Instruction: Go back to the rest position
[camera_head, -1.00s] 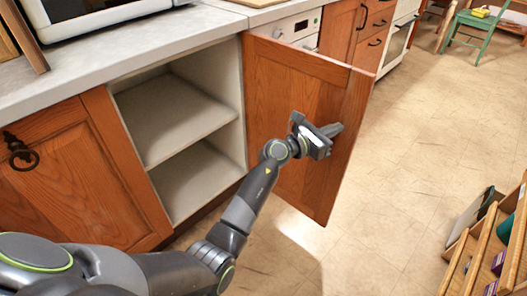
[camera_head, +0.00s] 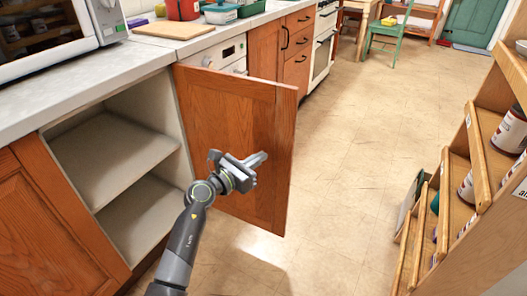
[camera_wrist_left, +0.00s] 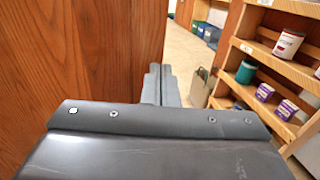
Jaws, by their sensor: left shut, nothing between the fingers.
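My left gripper (camera_head: 258,160) is shut and empty. It is in front of the open wooden cabinet door (camera_head: 232,130), on the door's inner side as the head view sees it. In the left wrist view the shut fingers (camera_wrist_left: 160,85) point ahead past the edge of the door (camera_wrist_left: 85,50), which fills the left side. I cannot tell whether the gripper touches the door. My right gripper is not in view.
The open cabinet (camera_head: 120,160) shows empty shelves. A worktop (camera_head: 130,65) carries a microwave (camera_head: 45,35) and a cutting board (camera_head: 167,29). A wooden shelf rack with cans (camera_head: 480,150) stands at the right. The floor (camera_head: 350,130) between is clear.

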